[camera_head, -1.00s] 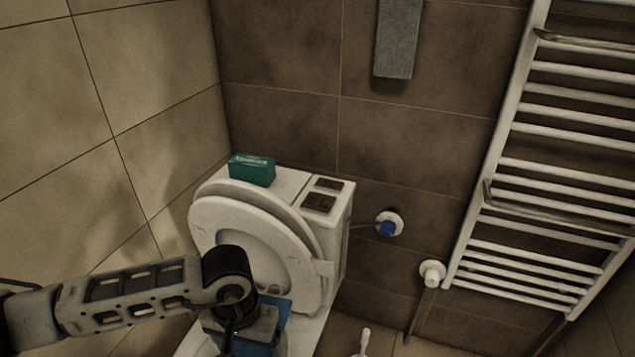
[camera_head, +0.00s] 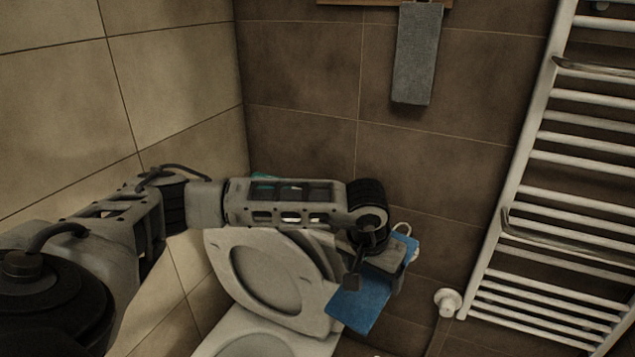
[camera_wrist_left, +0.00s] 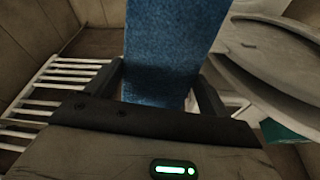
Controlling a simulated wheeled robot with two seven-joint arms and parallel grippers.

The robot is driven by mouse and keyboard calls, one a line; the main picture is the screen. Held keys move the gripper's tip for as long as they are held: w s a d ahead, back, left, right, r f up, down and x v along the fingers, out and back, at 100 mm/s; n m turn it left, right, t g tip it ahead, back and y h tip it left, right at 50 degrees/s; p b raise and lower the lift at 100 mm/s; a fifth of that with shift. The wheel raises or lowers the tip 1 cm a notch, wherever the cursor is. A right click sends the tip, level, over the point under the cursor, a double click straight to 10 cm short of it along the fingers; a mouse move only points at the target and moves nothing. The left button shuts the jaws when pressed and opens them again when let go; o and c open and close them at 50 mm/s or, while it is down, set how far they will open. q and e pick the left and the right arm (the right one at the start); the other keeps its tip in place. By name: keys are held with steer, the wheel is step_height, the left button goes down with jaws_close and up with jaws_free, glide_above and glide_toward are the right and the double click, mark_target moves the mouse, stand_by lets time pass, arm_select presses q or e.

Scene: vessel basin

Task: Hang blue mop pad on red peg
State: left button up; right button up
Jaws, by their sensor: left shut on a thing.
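The blue mop pad (camera_head: 362,302) hangs tilted from my left gripper (camera_head: 384,262), in front of the brown wall and to the right of the toilet. In the left wrist view the pad (camera_wrist_left: 168,45) runs between the two fingers of the left gripper (camera_wrist_left: 160,88), which is shut on it. A pale loop (camera_head: 402,228) shows just above the gripper; I cannot tell whether it belongs to the pad or to the wall behind. A grey pad (camera_head: 417,55) hangs under a wooden board (camera_head: 384,3) cut off at the top edge. No red peg shows. My right gripper is not in view.
The toilet (camera_head: 272,280) with raised lid stands below my left arm. A teal box (camera_head: 264,178) is mostly hidden behind that arm. A white towel radiator (camera_head: 560,190) is on the right, with a white valve (camera_head: 447,302) beside it. The wall below the grey pad is clear.

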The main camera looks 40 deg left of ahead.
arm_select(q)
steer(key=w+a+r, duration=0.1)
steer(key=w+r, duration=0.1)
steer(key=w+a+r+t, duration=0.1)
steer(key=a+r, duration=0.1)
steer(key=w+a+r+n+t, duration=0.1)
steer(key=w+a+r, duration=0.1)
steer(key=r, duration=0.1)
steer(key=shift+w+y, duration=0.3)
steer(key=shift+y, duration=0.1)
steer(key=w+a+r+n+t+y, duration=0.1)
steer(key=a+r+t+y, duration=0.1)
steer(key=a+r, duration=0.65)
steer(key=w+a+r+n+t+y+b, duration=0.15)
steer(key=a+r, duration=0.35)
steer(key=r, duration=0.7)
steer(key=w+a+r+n+t+y, duration=0.1)
steer(key=a+r+n+t+y, duration=0.15)
steer(key=a+r, duration=0.55)
steer(key=w+a+p, duration=0.1)
steer(key=w+p, duration=0.4)
steer(key=w, duration=0.4)
steer(key=shift+w+m, duration=0.3)
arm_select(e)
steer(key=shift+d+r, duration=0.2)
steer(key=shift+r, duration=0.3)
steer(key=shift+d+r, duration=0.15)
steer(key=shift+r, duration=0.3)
